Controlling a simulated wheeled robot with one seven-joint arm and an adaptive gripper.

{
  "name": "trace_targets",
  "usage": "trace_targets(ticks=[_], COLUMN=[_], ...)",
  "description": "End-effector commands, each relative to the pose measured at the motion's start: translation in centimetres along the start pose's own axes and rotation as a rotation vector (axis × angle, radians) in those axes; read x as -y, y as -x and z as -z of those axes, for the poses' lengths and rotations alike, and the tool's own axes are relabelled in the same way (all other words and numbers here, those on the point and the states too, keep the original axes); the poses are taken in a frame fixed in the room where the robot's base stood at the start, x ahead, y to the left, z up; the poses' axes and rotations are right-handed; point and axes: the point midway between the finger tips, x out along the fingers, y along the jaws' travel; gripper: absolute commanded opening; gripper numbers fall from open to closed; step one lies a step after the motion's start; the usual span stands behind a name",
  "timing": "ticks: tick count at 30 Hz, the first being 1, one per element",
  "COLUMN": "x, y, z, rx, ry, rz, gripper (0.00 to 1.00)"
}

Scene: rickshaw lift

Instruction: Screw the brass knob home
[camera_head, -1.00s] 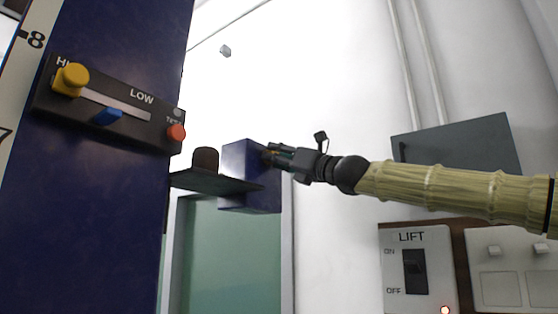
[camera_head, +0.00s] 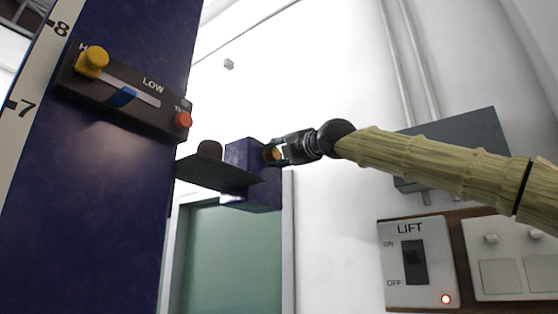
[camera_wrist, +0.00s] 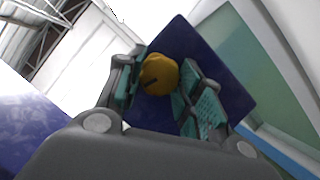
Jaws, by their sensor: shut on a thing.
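The brass knob (camera_head: 272,154) is on the right-hand face of a dark blue block (camera_head: 253,196) beside a dark shelf plate. In the wrist view the knob (camera_wrist: 159,73) is a round, yellow-gold head with a dark slot-like mark, in front of the blue block (camera_wrist: 229,87). My gripper (camera_head: 279,153) comes in from the right. Its teal-padded fingers are on either side of the knob, and it is shut on it. The knob's stem and any gap to the block are hidden.
A blue column (camera_head: 95,200) at left bears a panel with a yellow knob (camera_head: 92,62), blue slider and red button (camera_head: 183,120). A LIFT switch box (camera_head: 420,262) is on the right wall.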

Motion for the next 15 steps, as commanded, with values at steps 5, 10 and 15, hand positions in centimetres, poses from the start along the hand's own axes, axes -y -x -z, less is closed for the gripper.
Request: trace_targets(ticks=[5,10,15], x=[0.02,-0.06,-0.11], y=[-0.01,-0.02,-0.03], z=[0.08,0.01,0.02], rx=[0.003,0.005,0.006], ry=[-0.106,-0.175,-0.214], rz=[0.044,0.072,0.088], gripper=[0.12,0.12,0.12])
